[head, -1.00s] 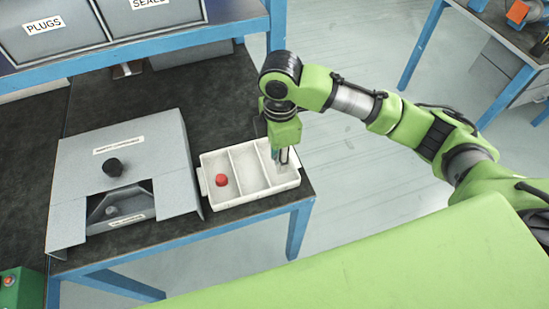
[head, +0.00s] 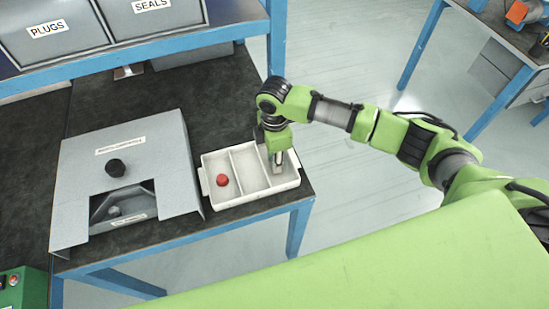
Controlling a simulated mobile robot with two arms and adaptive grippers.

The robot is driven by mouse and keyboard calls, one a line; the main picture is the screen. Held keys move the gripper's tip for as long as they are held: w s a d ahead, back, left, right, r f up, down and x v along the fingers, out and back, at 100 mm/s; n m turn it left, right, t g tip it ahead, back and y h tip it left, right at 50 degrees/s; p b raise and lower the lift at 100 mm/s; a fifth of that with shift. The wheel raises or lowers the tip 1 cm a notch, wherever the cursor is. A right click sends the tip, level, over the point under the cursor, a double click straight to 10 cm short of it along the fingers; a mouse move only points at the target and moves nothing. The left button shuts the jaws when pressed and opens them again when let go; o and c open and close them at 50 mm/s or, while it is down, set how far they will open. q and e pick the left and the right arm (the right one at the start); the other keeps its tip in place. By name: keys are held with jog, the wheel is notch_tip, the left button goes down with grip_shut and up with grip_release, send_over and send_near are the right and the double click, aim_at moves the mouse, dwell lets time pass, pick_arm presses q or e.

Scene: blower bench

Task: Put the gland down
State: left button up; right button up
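My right gripper (head: 278,161) points down into the right compartment of a white three-part tray (head: 246,201) on the dark bench. Its fingertips are small and partly hidden by the gripper body, so I cannot tell whether they are apart or hold anything. I cannot make out a gland at the fingers. A red round piece (head: 222,180) lies in the tray's left compartment. The middle compartment looks empty. My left gripper is not in view.
A grey sloped housing (head: 155,160) with a black knob (head: 115,168) and a front opening stands left of the tray. Bins labelled PLUGS (head: 50,40) and SEALS (head: 150,15) sit on a shelf behind. The bench edge is close to the tray's right side.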

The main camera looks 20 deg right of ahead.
jog(key=shift+f, duration=0.15)
jog(key=o, duration=0.8)
jog(key=shift+c, duration=0.2)
notch_tip(320, 180, up, 12)
jog(key=b, duration=0.1)
jog(key=shift+r, duration=0.25)
